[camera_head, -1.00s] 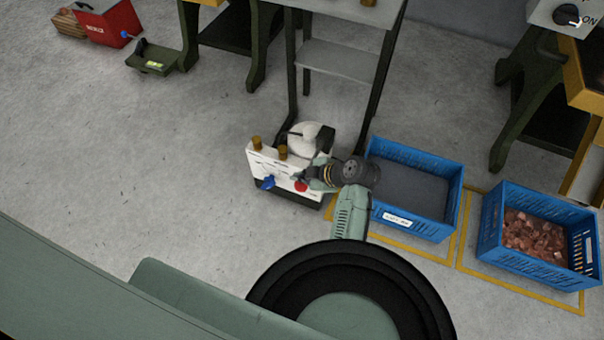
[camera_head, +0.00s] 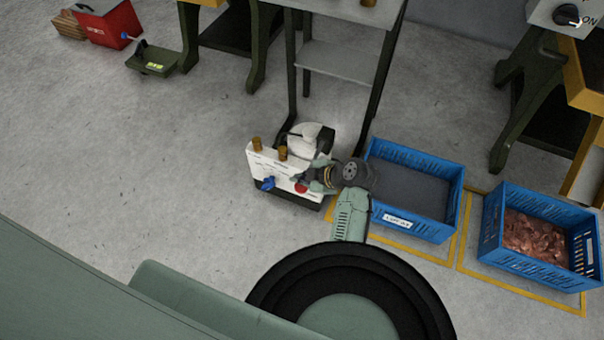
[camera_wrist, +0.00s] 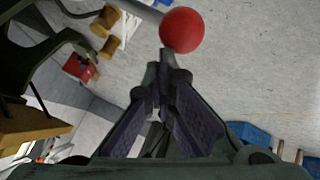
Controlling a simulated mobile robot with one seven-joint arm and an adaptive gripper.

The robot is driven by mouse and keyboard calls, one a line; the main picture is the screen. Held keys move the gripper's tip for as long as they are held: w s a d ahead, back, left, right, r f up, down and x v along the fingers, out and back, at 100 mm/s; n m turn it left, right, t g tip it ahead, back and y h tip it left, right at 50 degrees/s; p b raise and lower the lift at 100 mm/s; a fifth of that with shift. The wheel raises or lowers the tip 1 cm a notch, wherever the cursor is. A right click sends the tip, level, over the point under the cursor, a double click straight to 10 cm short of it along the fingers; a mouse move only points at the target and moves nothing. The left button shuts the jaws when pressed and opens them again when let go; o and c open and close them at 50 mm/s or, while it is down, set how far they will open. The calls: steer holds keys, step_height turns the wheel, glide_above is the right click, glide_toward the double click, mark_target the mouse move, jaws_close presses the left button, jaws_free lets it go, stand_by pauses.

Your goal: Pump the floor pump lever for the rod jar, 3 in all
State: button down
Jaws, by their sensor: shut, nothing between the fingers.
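The floor pump (camera_head: 275,170) is a white-topped box on the floor in the middle of the head view. It has a blue knob (camera_head: 267,183) and a red knob (camera_head: 301,188) on its near side. The labels are too small to read, so I cannot tell which lever belongs to the rod jar. My gripper (camera_head: 318,182) is beside the red knob, with its fingers shut and empty. In the wrist view, the red knob (camera_wrist: 182,30) is a ball just beyond my fingertips (camera_wrist: 168,58). Whether they touch it is unclear.
An empty-looking blue crate (camera_head: 415,180) stands right of the pump, close to my wrist. Another blue crate (camera_head: 490,225) holds copper pieces. Brass cylinders (camera_head: 257,144) stand on the pump. A green pedal unit (camera_head: 153,62) is at the far left.

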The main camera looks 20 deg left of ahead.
steer(key=shift+s+f+b, duration=0.25)
steer(key=shift+f+b, duration=0.1)
steer(key=shift+f, duration=0.3)
steer(key=shift+s+f+b, duration=0.2)
steer(key=shift+f+b, duration=0.1)
steer(key=shift+f, duration=0.3)
stand_by(0.3)
steer(key=shift+r, duration=0.1)
steer(key=shift+w+d+r+p, duration=0.1)
steer(key=shift+w+r+p, duration=0.05)
steer(key=shift+r+p, duration=0.6)
steer(key=shift+w+d+r+p, duration=0.1)
steer(key=shift+w+r+p, duration=0.05)
steer(key=shift+r+p, duration=0.6)
steer(key=shift+w+d+r+p, duration=0.1)
steer(key=shift+w+r+p, duration=0.05)
steer(key=shift+r+p, duration=0.55)
steer(key=shift+r, duration=0.2)
steer(key=r+p, duration=0.2)
steer(key=r, duration=0.1)
steer(key=r+p, duration=0.2)
steer(key=shift+w, duration=0.4)
steer(key=shift+a+r, duration=0.1)
